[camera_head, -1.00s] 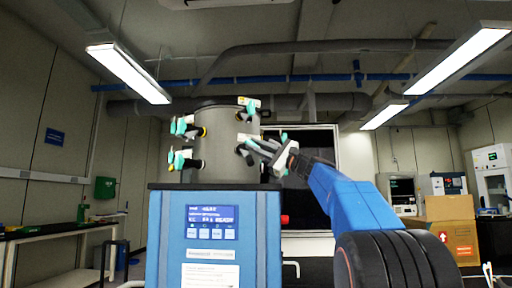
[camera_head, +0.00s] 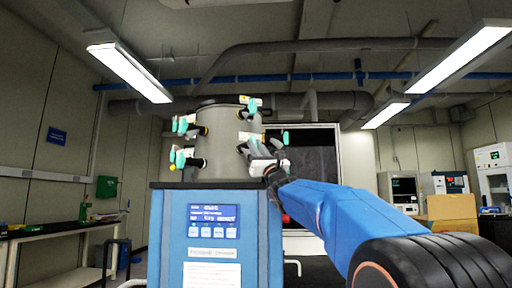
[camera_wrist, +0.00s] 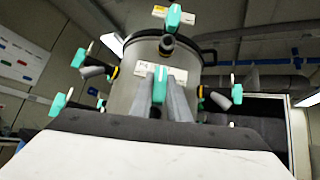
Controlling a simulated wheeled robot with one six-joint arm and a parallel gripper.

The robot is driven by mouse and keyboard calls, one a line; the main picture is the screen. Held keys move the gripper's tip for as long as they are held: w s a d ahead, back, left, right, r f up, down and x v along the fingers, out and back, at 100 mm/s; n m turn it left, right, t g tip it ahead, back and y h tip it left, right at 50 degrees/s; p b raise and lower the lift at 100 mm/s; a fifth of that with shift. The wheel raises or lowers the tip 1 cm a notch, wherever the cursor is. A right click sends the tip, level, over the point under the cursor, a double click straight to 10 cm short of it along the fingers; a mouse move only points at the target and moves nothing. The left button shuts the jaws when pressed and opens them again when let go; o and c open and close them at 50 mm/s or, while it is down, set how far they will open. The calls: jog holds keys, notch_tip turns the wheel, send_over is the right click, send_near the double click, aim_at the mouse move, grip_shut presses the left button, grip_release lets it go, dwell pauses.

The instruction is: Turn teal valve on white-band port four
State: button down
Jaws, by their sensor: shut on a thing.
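The freeze dryer's grey drum (camera_head: 222,140) carries several black ports with teal valves and small tags. In the wrist view, my gripper (camera_wrist: 162,86) has its two grey fingers on either side of a teal valve (camera_wrist: 160,73) at the drum's front, shut on it. A pale tag (camera_wrist: 143,71) beside this valve seems to read P4; its band colour is hard to tell. The fingers hide most of that port. In the head view, my gripper is at the drum's right side, and the held valve is hard to make out there.
Another teal valve (camera_wrist: 173,17) sits above the held one, with a yellow-and-white tag. More teal valves flank it at left (camera_wrist: 79,58) and right (camera_wrist: 237,94). The blue control cabinet (camera_head: 214,240) stands below the drum. A cardboard box (camera_head: 452,215) is at the right.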

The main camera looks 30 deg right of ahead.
jog(key=shift+m+h, duration=1.1)
jog(key=shift+m, duration=0.2)
jog(key=c, duration=1.7)
grip_release()
jog(key=v, duration=1.7)
jog(key=shift+s+a+f, duration=0.1)
jog(key=shift+s, duration=0.1)
